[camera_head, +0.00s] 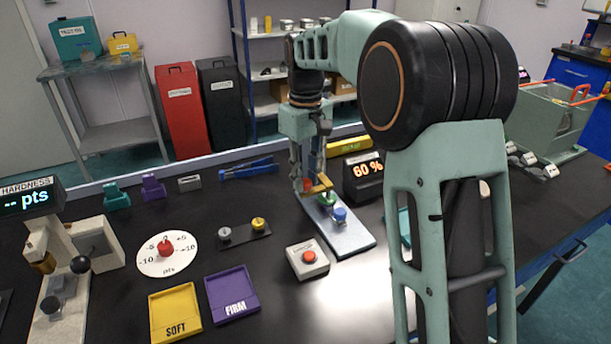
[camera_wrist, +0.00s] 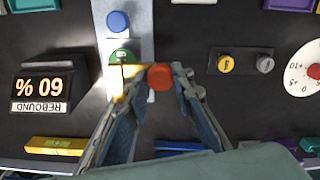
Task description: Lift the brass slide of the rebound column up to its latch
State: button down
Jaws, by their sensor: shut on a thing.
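The rebound column stands on a pale base plate (camera_head: 350,236) that carries a blue knob (camera_head: 339,214); the blue knob also shows in the wrist view (camera_wrist: 118,21). The brass slide (camera_head: 320,187) shows low at the column, with a red knob (camera_head: 307,184) beside it. In the wrist view, the brass (camera_wrist: 131,84) lies by the left fingertip and the red knob (camera_wrist: 160,76) lies between the fingertips. My gripper (camera_head: 312,180) is shut around the slide's red-knob end, pointing down. A green disc (camera_wrist: 122,57) is close by. The latch is not clearly visible.
The rebound display (camera_head: 362,172) reads 60 % right of the column. A grey box with a red button (camera_head: 308,258) stands in front. A holder with two weights (camera_head: 243,235) and a round dial (camera_head: 167,252) lie left. Yellow and purple trays (camera_head: 232,294) lie at the front.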

jog(key=shift+r, duration=0.1)
notch_tip(320, 180, up, 20)
jog(key=p, duration=1.8)
jog(key=shift+r, duration=0.15)
jog(key=shift+w, duration=0.15)
jog(key=c, duration=1.8)
grip_release()
jog(key=shift+r, duration=0.1)
jog(key=shift+o, duration=0.7)
notch_tip(320, 180, up, 12)
